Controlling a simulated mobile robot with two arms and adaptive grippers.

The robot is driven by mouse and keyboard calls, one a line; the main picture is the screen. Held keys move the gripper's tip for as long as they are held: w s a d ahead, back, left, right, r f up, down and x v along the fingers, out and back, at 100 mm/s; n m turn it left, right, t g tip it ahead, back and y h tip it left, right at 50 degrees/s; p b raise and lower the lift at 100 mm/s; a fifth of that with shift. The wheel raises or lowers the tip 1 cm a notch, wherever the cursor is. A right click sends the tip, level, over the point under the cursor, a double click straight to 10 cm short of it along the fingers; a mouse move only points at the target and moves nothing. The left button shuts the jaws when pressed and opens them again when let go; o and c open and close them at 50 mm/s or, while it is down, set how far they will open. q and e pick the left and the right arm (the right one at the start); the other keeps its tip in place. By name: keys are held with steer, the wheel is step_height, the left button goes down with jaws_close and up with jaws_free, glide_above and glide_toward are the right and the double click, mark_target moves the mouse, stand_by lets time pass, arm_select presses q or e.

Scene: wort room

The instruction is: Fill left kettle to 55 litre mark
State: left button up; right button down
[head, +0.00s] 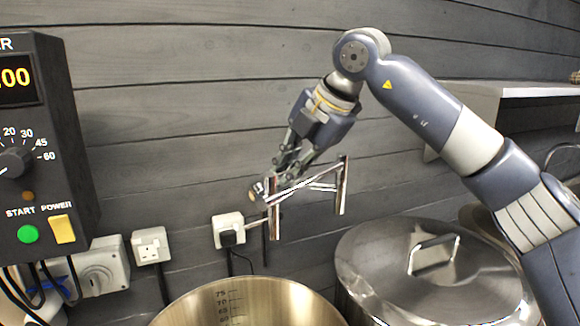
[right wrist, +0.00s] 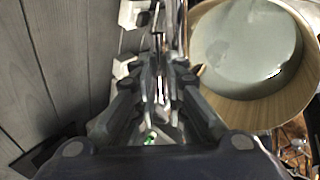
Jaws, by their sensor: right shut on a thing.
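The left kettle (head: 238,291) stands open at the bottom of the head view. Its inner wall carries a scale, with 75 and 70 readable near the top; the water level is out of view there. In the right wrist view the kettle (right wrist: 236,107) holds pale grey water (right wrist: 247,42), but no mark can be read. A chrome jointed tap (head: 343,187) hangs on the wall above and behind the kettles. My right gripper (head: 268,187) is shut on the tap at its left end. I cannot tell whether water flows. My left gripper is out of view.
A second kettle with a steel lid (head: 385,265) stands close at the right. A control box (head: 60,150) with a dial and buttons hangs at the left. Sockets (head: 151,246) with cables sit on the wall behind. A shelf (head: 530,90) juts out at upper right.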

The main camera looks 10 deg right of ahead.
steer(key=shift+s+f+m+b, duration=0.2)
steer(key=shift+m+b, duration=0.4)
steer(key=shift+b, duration=0.3)
steer(key=m+h+b, duration=0.1)
steer(key=s+m+h+b, duration=0.1)
steer(key=m+t+b, duration=0.1)
steer(key=m+b, duration=0.1)
steer(key=shift+s+h, duration=0.25)
steer(key=shift+h, duration=0.15)
steer(key=m+h+b, duration=0.1)
steer(key=s+m+h+b, duration=0.1)
steer(key=m, duration=0.1)
steer(key=shift+s, duration=0.15)
steer(key=shift+s+r+m+b, duration=0.2)
steer(key=shift+m+b, duration=0.15)
steer(key=shift+m, duration=0.35)
stand_by(2.3)
stand_by(0.8)
